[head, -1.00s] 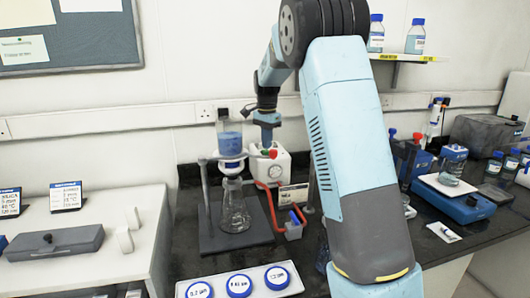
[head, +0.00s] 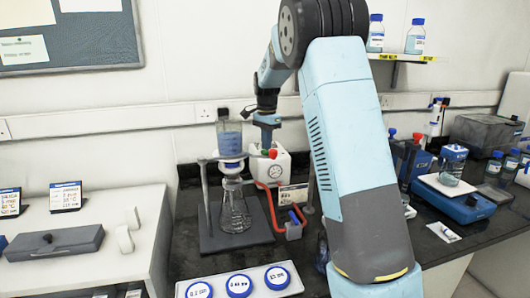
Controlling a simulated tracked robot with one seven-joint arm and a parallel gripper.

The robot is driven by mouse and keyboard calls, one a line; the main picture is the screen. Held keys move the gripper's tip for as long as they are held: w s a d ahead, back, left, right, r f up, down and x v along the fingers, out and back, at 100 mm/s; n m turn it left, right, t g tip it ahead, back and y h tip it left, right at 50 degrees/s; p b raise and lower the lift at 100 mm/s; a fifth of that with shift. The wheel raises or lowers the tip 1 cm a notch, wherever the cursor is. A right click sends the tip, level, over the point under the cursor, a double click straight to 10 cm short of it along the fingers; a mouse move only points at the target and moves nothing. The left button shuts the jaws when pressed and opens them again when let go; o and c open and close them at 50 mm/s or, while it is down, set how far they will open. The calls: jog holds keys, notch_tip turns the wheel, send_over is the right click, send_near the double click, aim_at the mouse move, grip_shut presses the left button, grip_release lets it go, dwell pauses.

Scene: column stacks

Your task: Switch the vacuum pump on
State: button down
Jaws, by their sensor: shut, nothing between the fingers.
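The vacuum pump (head: 282,172) is a white box with a round dial on its front, standing at the back of the dark bench beside the filter stand. My gripper (head: 267,146) points down over the pump's top left part, shut with nothing in it. Its tips are at or just above the pump's top, and I cannot tell whether they touch. A small red part (head: 273,153) shows beside the tips. The pump's switch is not clearly visible and may be hidden by the gripper.
A glass funnel (head: 230,142) with blue liquid sits over a conical flask (head: 234,212) close to my gripper's left. Red tubing (head: 270,208) runs in front of the pump. A white tray (head: 262,292) with blue-rimmed discs lies in front. A blue balance (head: 452,202) stands at right.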

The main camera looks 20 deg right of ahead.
aim_at(267, 152)
jog(key=shift+f, duration=0.7)
dwell(0.4)
jog(key=shift+r, duration=3.55)
